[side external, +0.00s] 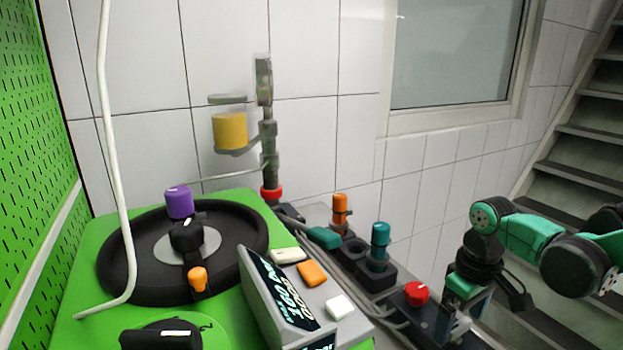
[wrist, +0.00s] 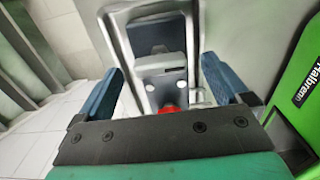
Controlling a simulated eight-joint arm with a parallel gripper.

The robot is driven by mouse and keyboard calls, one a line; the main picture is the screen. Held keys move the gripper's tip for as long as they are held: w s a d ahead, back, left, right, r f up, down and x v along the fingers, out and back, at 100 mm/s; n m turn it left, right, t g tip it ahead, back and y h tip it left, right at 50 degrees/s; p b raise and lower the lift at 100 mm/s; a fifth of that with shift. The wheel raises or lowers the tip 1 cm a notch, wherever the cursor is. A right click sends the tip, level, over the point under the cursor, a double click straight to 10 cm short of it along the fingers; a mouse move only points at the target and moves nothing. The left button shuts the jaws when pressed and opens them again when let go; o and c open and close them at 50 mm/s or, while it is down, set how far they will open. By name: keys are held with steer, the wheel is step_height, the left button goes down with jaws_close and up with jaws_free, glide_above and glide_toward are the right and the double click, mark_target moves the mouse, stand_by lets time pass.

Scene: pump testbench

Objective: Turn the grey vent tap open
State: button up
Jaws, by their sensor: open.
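I cannot make out for certain which part is the grey vent tap. A grey upright fitting (side external: 264,85) tops the pipe against the tiled wall in the side view, far from my gripper. My gripper (side external: 460,318) is low at the right, beside the red knob (side external: 416,292). In the wrist view my gripper (wrist: 162,70) shows two blue fingers spread wide, with nothing held. Beyond and between them is a grey metal frame (wrist: 194,50) around a grey block (wrist: 160,65). A small red part (wrist: 168,110) shows just above the gripper's dark plate.
A yellow cylinder (side external: 230,131) hangs beside the pipe. Orange (side external: 340,208) and teal (side external: 380,238) upright parts stand along the bench. The green bench (side external: 75,290) carries a black round dish (side external: 120,250), a purple knob (side external: 179,202) and a display box (side external: 285,300). Stairs rise at right.

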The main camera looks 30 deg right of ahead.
mark_target(459, 324)
steer(key=shift+r, duration=2.55)
steer(key=shift+w+a+r+t, duration=0.1)
steer(key=shift+a+r+t, duration=0.15)
steer(key=shift+t, duration=0.3)
steer(key=shift+w+a+r+t, duration=0.1)
steer(key=shift+a+t, duration=0.15)
steer(key=shift+t, duration=0.3)
steer(key=t, duration=0.1)
steer(key=w+a+r+t, duration=0.1)
steer(key=t, duration=0.1)
steer(key=a+r+t, duration=0.1)
steer(key=shift+w+t, duration=0.15)
steer(key=shift+t, duration=0.25)
